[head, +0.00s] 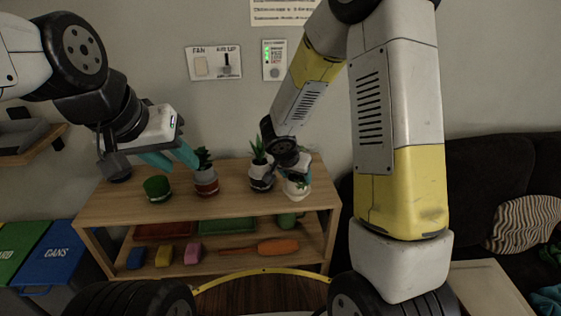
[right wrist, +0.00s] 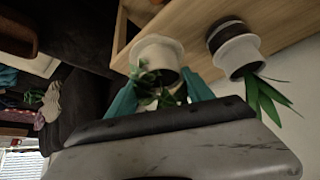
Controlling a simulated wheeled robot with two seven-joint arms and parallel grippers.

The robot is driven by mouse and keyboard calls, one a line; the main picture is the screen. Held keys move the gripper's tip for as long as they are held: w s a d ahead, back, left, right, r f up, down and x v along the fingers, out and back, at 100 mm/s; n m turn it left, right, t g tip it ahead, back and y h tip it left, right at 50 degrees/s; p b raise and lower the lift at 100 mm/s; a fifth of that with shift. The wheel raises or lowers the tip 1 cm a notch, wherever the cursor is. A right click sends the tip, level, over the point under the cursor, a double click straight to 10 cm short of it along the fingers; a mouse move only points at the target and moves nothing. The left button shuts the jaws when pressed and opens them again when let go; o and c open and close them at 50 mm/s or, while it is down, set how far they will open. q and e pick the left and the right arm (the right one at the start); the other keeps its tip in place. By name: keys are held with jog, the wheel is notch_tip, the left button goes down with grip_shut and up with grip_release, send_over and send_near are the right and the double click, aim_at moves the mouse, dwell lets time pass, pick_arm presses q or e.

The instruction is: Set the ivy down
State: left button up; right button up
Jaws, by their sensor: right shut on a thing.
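The ivy (right wrist: 160,92) is a leafy green plant in a white pot (head: 298,191). The pot is at the right end of the wooden shelf unit's top (head: 230,200); I cannot tell whether its base touches the wood. My right gripper (head: 297,172) is shut on the potted ivy from above. In the right wrist view its teal fingers lie on either side of the white pot (right wrist: 157,52), with the leaves between them. My left gripper (head: 172,160) is empty, its teal fingers apart, above the shelf top near the green pot.
The spiky plant is close beside the ivy. Lower shelf holds trays, blocks and a green mug (head: 287,221). A dark sofa (head: 490,160) is right.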

jog(key=shift+w+d+f, duration=0.75)
jog(key=shift+w+d, duration=0.45)
jog(key=shift+w, duration=0.35)
jog(key=shift+w+d+f, duration=0.75)
jog(key=shift+w+d, duration=0.4)
jog(key=shift+w, duration=0.4)
jog(key=shift+w+d+f, duration=0.75)
jog(key=shift+w+d, duration=0.45)
jog(key=shift+w, duration=0.35)
jog(key=shift+f, duration=0.2)
jog(key=o, duration=1.6)
